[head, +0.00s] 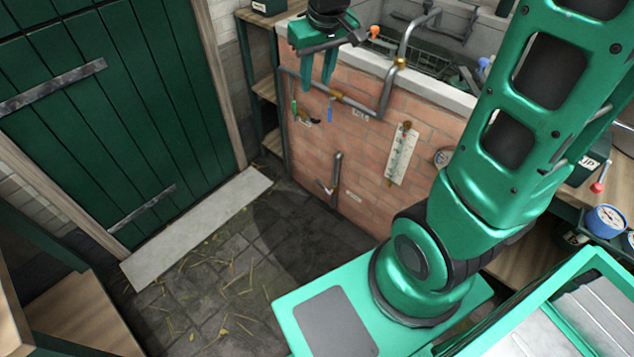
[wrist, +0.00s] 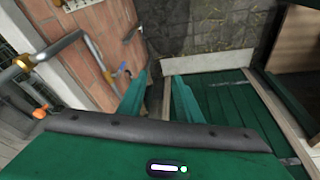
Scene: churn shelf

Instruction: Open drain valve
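A short grey pipe with a small brownish fitting (head: 329,188) stands low on the brick wall in the head view. It looks like the drain valve, but its handle is too small to read. A similar low pipe (wrist: 132,34) shows in the wrist view beyond the left finger. My gripper (head: 319,86) is up near the sink's front edge, well above that fitting. In the wrist view my gripper (wrist: 159,86) has its two green fingers apart, with nothing between them.
A white gauge plate (head: 401,155) is on the wall. A green door (head: 110,110) is left; the paved floor (head: 230,255) is mostly clear.

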